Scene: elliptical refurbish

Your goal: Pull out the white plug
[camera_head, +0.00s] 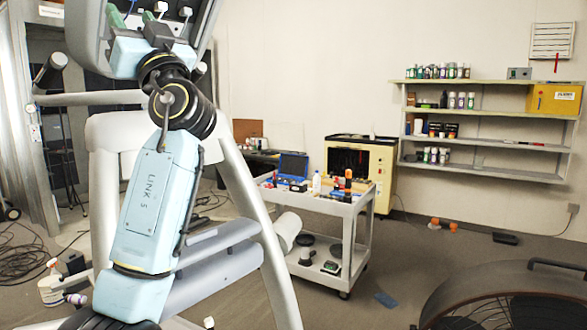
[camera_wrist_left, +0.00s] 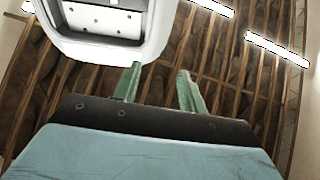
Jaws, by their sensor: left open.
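The elliptical's console back (camera_head: 85,25) is at the top left of the head view. Small white connector pieces show there, including a white plug-like piece (camera_head: 160,8); I cannot tell which is the task's plug. My left gripper (camera_head: 150,16) is raised in front of the console, its green fingers apart. In the left wrist view my left gripper (camera_wrist_left: 160,68) is open with nothing between the fingers. The white console housing (camera_wrist_left: 150,45) with a grey panel (camera_wrist_left: 103,18) is beyond the fingertips, up and left. I cannot make out a plug in that view. My right gripper is out of view.
The elliptical's white frame tube (camera_head: 250,190) stands behind my left arm. A grey tool cart (camera_head: 348,250) is in the middle, with wall shelves (camera_head: 480,142) to the right. A large dark round fan-like object (camera_head: 510,290) is at the lower right. Cables lie on the left floor.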

